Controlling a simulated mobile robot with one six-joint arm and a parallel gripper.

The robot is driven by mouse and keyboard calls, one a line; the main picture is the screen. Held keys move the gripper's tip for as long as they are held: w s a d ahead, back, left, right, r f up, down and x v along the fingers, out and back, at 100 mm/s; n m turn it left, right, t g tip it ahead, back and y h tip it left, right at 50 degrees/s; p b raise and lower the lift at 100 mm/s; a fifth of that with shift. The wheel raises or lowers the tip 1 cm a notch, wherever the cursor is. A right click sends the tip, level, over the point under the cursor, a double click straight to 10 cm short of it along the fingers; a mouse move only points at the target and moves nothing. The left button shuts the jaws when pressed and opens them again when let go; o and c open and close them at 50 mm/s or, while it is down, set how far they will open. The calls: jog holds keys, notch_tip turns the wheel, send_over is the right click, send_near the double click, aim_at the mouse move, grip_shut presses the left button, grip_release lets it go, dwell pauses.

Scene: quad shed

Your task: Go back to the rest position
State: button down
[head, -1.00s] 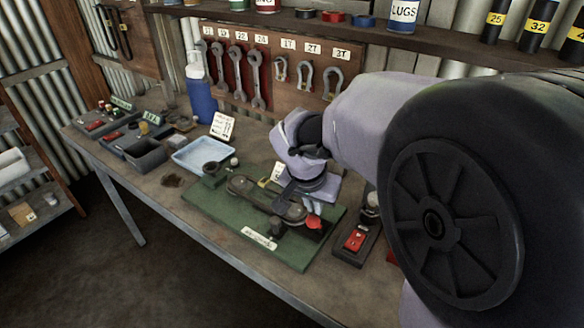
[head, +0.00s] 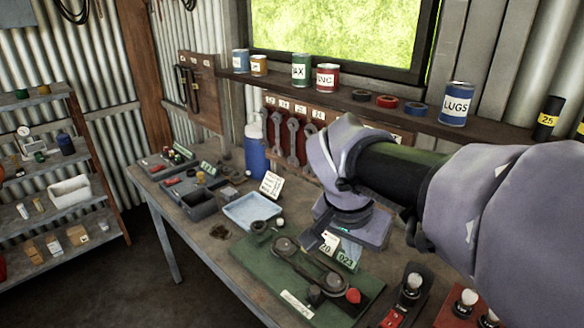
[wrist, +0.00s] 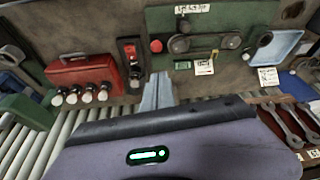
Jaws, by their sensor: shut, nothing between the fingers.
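My gripper (wrist: 157,88) shows in the wrist view as a narrow grey pair of fingers, closed together and empty. In the head view its purple hand hangs over the back of the bench, above and behind the green board (head: 270,285). On the board lies a dark belt-like assembly with two round ends (head: 312,268) and a red knob (head: 353,296). The same board shows at the top of the wrist view (wrist: 220,52). The gripper touches nothing that I can see.
A blue tray (head: 228,217), grey bins (head: 200,206) and a blue bottle (head: 255,155) stand left on the bench. Tins, including LUGS (head: 456,103), stand on the shelf (head: 300,92) behind my arm. A red toolbox (wrist: 85,75) shows in the wrist view.

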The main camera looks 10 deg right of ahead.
jog(key=s+a+f+n+t+y+b, duration=0.1)
jog(key=s+a+f+n+y+b, duration=0.1)
jog(key=s, duration=0.5)
jog(key=s+a+f+n+t+y+b, duration=0.1)
jog(key=s+a+f+n+y, duration=0.1)
jog(key=s+a+f, duration=0.2)
jog(key=s+a, duration=0.1)
jog(key=s, duration=0.2)
jog(key=shift+s+t+y+b, duration=0.3)
jog(key=shift+y+b, duration=0.05)
jog(key=shift+y, duration=0.05)
